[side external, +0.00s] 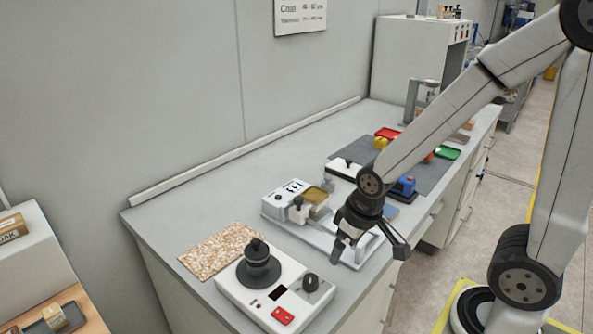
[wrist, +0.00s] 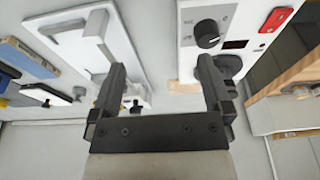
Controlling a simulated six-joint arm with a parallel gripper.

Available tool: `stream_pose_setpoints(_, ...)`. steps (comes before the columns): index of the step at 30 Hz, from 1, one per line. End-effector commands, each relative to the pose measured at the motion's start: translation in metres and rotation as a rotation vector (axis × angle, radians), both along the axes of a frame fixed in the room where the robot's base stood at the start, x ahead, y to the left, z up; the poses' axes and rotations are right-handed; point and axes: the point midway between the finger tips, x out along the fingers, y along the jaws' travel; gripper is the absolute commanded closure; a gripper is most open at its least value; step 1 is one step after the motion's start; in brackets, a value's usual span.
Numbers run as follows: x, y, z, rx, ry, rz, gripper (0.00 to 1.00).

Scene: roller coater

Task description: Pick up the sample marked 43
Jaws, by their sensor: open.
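My gripper (side external: 370,247) is open and empty, pointing down above the front of the roller coater's white plate (side external: 325,240). A white block (side external: 293,187) with a black-and-white printed mark sits on the coater's left rear part; the mark is too small to read surely as 43. A mustard-coloured block (side external: 316,195) stands beside it. In the wrist view the coater's white plate (wrist: 75,45) is at upper left, and no readable mark shows.
A white device (side external: 275,295) with a black knob and red button stands at the front, near a speckled mat (side external: 222,248). A dark mat (side external: 358,152) farther back holds red, yellow, green and blue items. The bench along the wall is clear.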

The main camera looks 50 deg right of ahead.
Motion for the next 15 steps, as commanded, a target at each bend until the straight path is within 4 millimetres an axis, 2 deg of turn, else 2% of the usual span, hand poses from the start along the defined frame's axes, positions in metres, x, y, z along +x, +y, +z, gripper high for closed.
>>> stream_pose_setpoints(8, 0.013, -0.012, 0.001, -0.008, 0.012, -0.007, 0.0)
stream_pose_setpoints(11, 0.026, -0.026, 0.001, -0.015, 0.028, -0.012, 0.0)
stream_pose_setpoints(15, 0.05, -0.059, 0.001, -0.027, 0.06, -0.021, 0.0)
